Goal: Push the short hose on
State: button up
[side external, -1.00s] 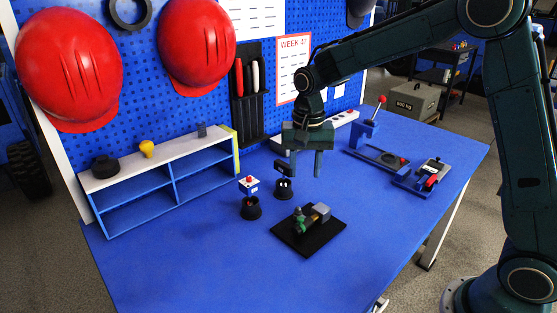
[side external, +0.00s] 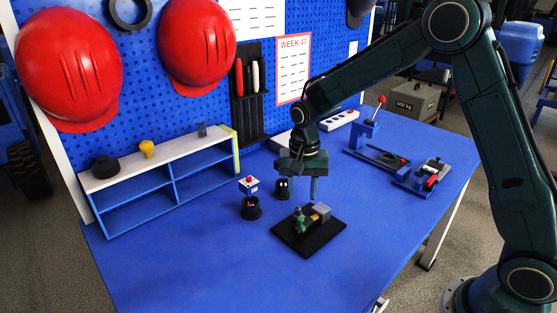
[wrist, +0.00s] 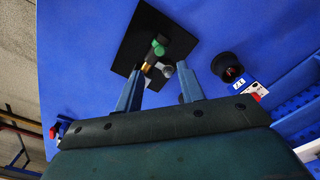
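A black square plate (side external: 318,236) lies on the blue table and carries a small fixture. The fixture has a green part (side external: 299,222) and a grey block (side external: 321,209); in the wrist view the green part (wrist: 158,47) stands beside a brass-coloured piece (wrist: 147,67). I cannot make out for certain which piece is the short hose. My gripper (side external: 300,192) points down above and behind the plate. In the wrist view its fingers are spread apart (wrist: 159,74), with nothing seen held between them. The fixture shows beyond the fingertips.
A black cup (side external: 250,208) with a reddish content stands left of the plate, by a white tag with a red top (side external: 248,184). A blue shelf (side external: 165,185) stands at left. The table's front is clear.

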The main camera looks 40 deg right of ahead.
aim_at(300, 218)
notch_tip(300, 218, down, 8)
jog(key=shift+r, duration=0.25)
grip_shut()
dwell(0.3)
